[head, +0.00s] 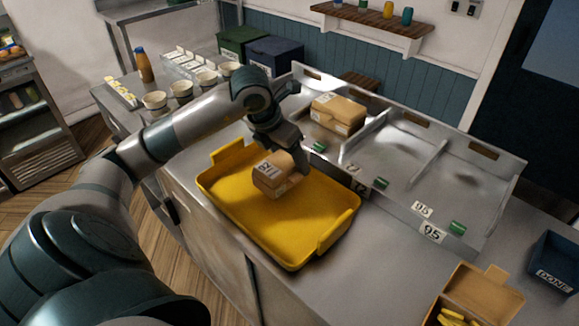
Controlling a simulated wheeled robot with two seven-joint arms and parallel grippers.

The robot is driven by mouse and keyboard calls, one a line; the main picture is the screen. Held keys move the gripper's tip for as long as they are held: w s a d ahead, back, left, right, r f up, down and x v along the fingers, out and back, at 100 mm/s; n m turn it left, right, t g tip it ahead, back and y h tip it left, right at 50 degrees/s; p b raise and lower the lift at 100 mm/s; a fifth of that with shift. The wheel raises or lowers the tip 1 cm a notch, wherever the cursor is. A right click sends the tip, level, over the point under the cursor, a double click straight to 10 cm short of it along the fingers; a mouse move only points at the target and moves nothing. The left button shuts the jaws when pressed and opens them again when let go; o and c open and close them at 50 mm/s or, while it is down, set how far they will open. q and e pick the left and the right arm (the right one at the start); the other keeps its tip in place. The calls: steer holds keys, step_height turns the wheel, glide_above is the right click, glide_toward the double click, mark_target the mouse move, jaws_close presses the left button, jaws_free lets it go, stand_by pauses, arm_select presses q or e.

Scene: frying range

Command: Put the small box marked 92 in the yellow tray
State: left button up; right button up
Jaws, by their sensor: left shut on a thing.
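The small cardboard box (271,177) has a white label on its side; the print is small and hard to read, perhaps 92. It is over the middle of the yellow tray (230,204), inside its rim. My left gripper (296,166) is shut on the box from above and behind. I cannot tell whether the box touches the tray floor. The tray lies on the steel counter. My right gripper does not show.
A metal rack (398,155) with compartments stands behind the tray and holds another closed box (338,114). An open box with yellow food (476,296) is at lower right, near a blue DONE bin (556,262). Bowls (181,90) and a bottle (144,66) stand at far left.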

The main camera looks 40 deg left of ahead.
arm_select(q)
step_height(320, 180, down, 3)
steer(key=shift+r+p, duration=0.2)
steer(key=shift+p, duration=0.35)
steer(key=shift+f, duration=0.3)
steer(key=shift+f, duration=0.15)
steer(key=o, duration=1.1)
